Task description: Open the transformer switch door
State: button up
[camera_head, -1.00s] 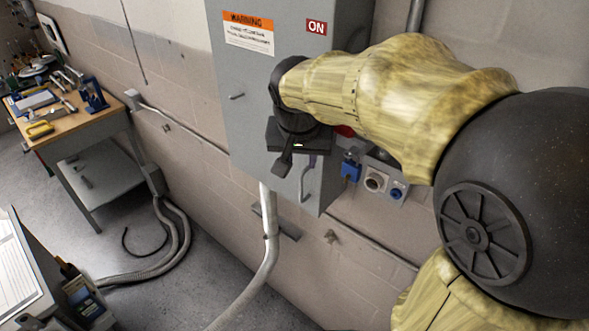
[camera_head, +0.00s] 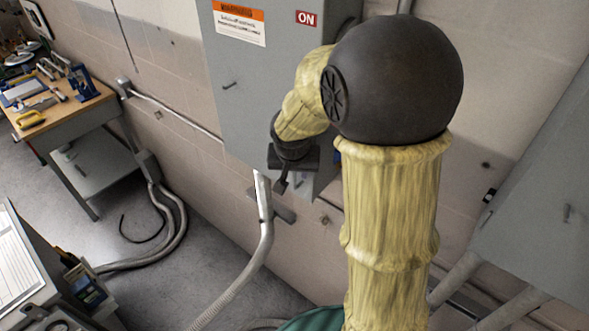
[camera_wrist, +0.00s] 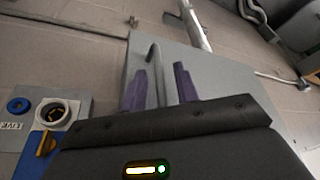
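The grey switch box (camera_head: 255,90) hangs on the wall, with an orange-and-white warning label (camera_head: 238,24) and a red ON label (camera_head: 306,18). Its front appears closed. My gripper (camera_head: 283,185) is at the box's lower front, partly hidden by my arm in the head view. In the wrist view, my gripper's two purple fingers (camera_wrist: 160,88) are apart. A thin grey bar handle (camera_wrist: 154,62) on the box face (camera_wrist: 205,80) shows between them. I cannot tell whether a finger touches it. The handle is not clear in the head view.
A socket panel with a blue round part (camera_wrist: 18,105) and a yellow part (camera_wrist: 42,142) is beside the box. A conduit (camera_head: 262,235) stands below the gripper. Another grey cabinet (camera_head: 545,200) is at the right. A workbench (camera_head: 70,115) stands at the left.

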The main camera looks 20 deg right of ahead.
grip_shut()
jog(key=shift+a, duration=0.15)
